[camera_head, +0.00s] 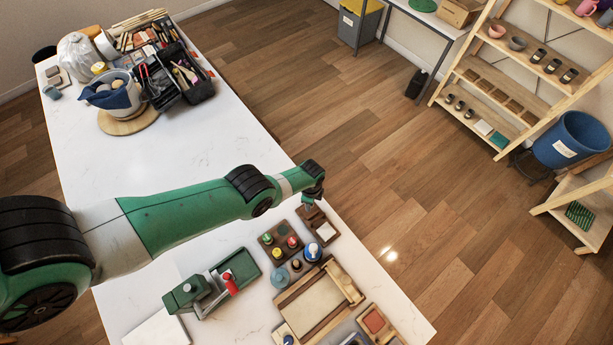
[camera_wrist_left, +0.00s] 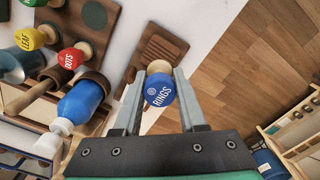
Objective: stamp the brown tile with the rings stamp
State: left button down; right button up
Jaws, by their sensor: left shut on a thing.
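The rings stamp (camera_wrist_left: 159,89) has a round blue top marked "RINGS" and a pale wooden body. It is held between the two fingers of my left gripper (camera_wrist_left: 157,92), which is shut on it. In the head view my left gripper (camera_head: 311,198) is over the far edge of the white table, above a dark wooden board. The stamp is hard to make out there. My right gripper is not in view.
A wooden rack (camera_head: 268,253) holds green, red and yellow stamps; a blue bottle (camera_head: 314,251) stands beside it. A grooved wooden board (camera_wrist_left: 150,57) lies below my gripper. A green press (camera_head: 211,285) and a large wooden frame (camera_head: 301,325) are nearby. The table's middle is clear.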

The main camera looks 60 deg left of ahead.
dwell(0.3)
pick_arm(q)
notch_tip(320, 180, down, 5)
jog(key=b, duration=0.5)
jog(key=shift+r, duration=0.1)
jog(key=shift+f+b, duration=0.55)
jog(key=shift+f, duration=0.1)
dwell(0.4)
jog(key=shift+r, duration=0.1)
dwell(0.4)
notch_tip(320, 180, up, 6)
jog(key=p, duration=0.6)
dwell(0.4)
